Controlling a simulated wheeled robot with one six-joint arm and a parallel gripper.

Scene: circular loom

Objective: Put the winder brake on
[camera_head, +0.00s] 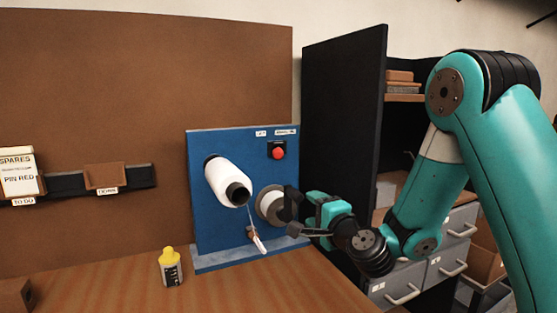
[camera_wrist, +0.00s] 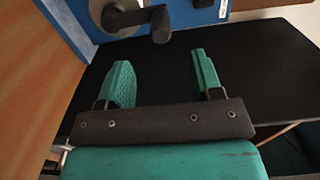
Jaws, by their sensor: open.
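The winder is a blue panel (camera_head: 215,237) standing on the bench. It bears a white roll (camera_head: 226,178) on a black core and, to its right, a pale round disc (camera_head: 269,205) with a black crank (camera_head: 291,204). A small lever with a white handle (camera_head: 260,245) is mounted low on the panel, pointing down to the right; I cannot tell for sure that it is the brake. My gripper (camera_head: 310,214) is open and empty, right of the crank. In the wrist view the crank knob (camera_wrist: 160,25) lies beyond my open fingers (camera_wrist: 163,78), apart from them. The lever does not show there.
A red button (camera_head: 278,152) sits high on the panel. A yellow-topped bottle (camera_head: 171,268) stands on the bench at left of the panel. A black partition (camera_head: 345,125) rises behind my gripper, with drawers (camera_head: 407,285) beyond it. The bench front is clear.

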